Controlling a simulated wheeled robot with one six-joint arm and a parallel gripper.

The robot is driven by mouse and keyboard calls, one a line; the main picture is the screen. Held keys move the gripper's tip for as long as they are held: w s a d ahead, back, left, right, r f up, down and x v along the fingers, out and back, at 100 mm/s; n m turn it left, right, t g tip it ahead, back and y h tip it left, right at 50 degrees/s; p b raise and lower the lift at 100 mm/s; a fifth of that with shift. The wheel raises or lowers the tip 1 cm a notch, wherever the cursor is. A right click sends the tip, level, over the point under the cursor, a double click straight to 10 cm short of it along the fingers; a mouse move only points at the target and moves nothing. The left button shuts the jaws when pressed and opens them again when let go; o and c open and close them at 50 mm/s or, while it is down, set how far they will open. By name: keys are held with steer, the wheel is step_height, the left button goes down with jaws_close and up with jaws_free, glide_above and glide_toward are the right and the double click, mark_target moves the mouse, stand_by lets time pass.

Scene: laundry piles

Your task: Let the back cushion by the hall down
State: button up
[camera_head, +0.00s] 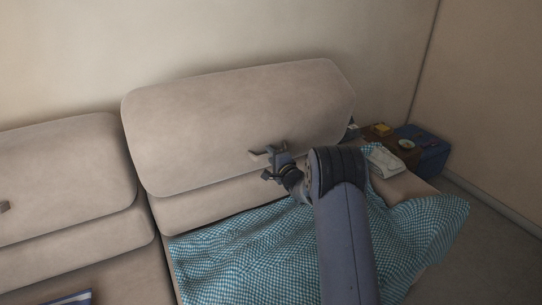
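The beige back cushion (225,122) on the right half of the sofa stands raised, its lower edge above a second padded section (195,212). A small handle (260,154) sticks out from its front, low and right of its middle. My gripper (268,165) is at this handle, seen small and from behind. I cannot tell whether its fingers are closed around the handle or only beside it. A second beige back cushion (65,170) is at the left, lower than the right one, with a handle (4,207) at the picture's left edge.
A blue-white checked cloth (240,255) covers the right seat and hangs over the armrest side. A brown side table (405,152) with small items and a blue box (430,155) stand beyond the sofa's right end. A striped item (75,298) lies at the bottom left.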

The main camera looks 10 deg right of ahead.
jaws_close()
steer(key=shift+s+d+f, duration=0.15)
steer(key=shift+s+f, duration=0.35)
stand_by(0.3)
